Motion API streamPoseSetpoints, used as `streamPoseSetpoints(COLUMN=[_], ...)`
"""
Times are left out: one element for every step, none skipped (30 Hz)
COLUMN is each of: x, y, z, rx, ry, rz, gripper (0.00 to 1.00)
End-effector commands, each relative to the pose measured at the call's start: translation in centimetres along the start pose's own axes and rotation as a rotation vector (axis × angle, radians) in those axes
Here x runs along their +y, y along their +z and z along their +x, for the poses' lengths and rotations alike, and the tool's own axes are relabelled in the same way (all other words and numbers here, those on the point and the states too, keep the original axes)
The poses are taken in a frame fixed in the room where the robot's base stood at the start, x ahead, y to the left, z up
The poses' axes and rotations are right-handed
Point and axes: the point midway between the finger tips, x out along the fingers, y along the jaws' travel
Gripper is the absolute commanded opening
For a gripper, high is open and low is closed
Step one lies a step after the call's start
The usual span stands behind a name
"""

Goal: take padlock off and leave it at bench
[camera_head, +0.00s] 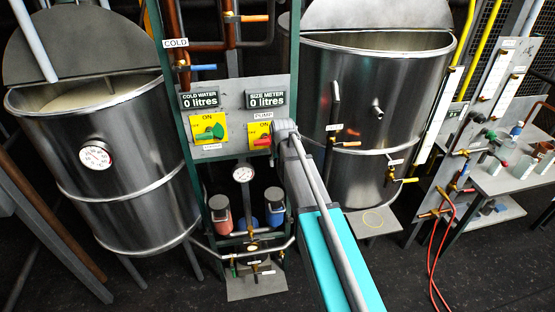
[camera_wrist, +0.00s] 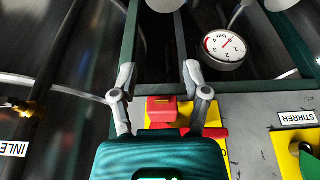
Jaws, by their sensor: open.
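A red block (camera_wrist: 162,108), which looks like the padlock body, sits on the yellow plate of the PUMP switch in the wrist view. The head view shows a red part (camera_head: 262,141) there, beside my arm's end. I cannot make out a shackle. My gripper (camera_wrist: 158,78) is open, with one finger on each side of the red block and the tips reaching past it in the picture. I cannot tell whether either finger touches it. In the head view my gripper (camera_head: 284,128) is at the panel's right edge, its fingers unclear. The grey bench (camera_head: 516,182) stands at the far right.
The grey panel (camera_head: 235,100) also carries a green-handled switch (camera_head: 208,132) and displays. Steel tanks stand left (camera_head: 130,165) and right (camera_head: 355,120). A round gauge (camera_wrist: 222,48) is near my fingers in the wrist view. Bottles and small items stand on the bench; red hoses (camera_head: 437,250) hang before it.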

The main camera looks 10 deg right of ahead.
Motion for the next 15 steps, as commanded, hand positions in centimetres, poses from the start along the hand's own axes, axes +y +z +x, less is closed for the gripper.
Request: streamPoseSetpoints(x=[0.02, 0.03, 0.03, 0.04, 0.04, 0.05, 0.06, 0.06, 0.07, 0.07, 0.08, 0.08, 0.09, 0.09, 0.10], y=[0.02, 0.04, 0.05, 0.05, 0.05, 0.05, 0.05, 0.04, 0.02, -0.02, -0.06, -0.14, -0.22, -0.31, -0.45], z=[0.04, 0.05, 0.05, 0.05, 0.05, 0.05, 0.05, 0.05, 0.06, 0.07, 0.08, 0.10, 0.12, 0.15, 0.19], rx=[0.000, 0.000, 0.000, 0.000, 0.000, 0.000, 0.000, 0.000, 0.000, 0.000, 0.000, 0.000, 0.000, 0.000, 0.000], ry=[0.000, 0.000, 0.000, 0.000, 0.000, 0.000, 0.000, 0.000, 0.000, 0.000, 0.000, 0.000, 0.000, 0.000, 0.000], rz=[0.000, 0.000, 0.000, 0.000, 0.000, 0.001, 0.001, 0.001, 0.001, 0.001, 0.001, 0.001, 0.001, 0.001, 0.001], gripper=[0.60, 0.60, 0.60, 0.60, 0.60, 0.60, 0.60, 0.60, 0.60, 0.60, 0.60, 0.60, 0.60, 0.60, 0.60])
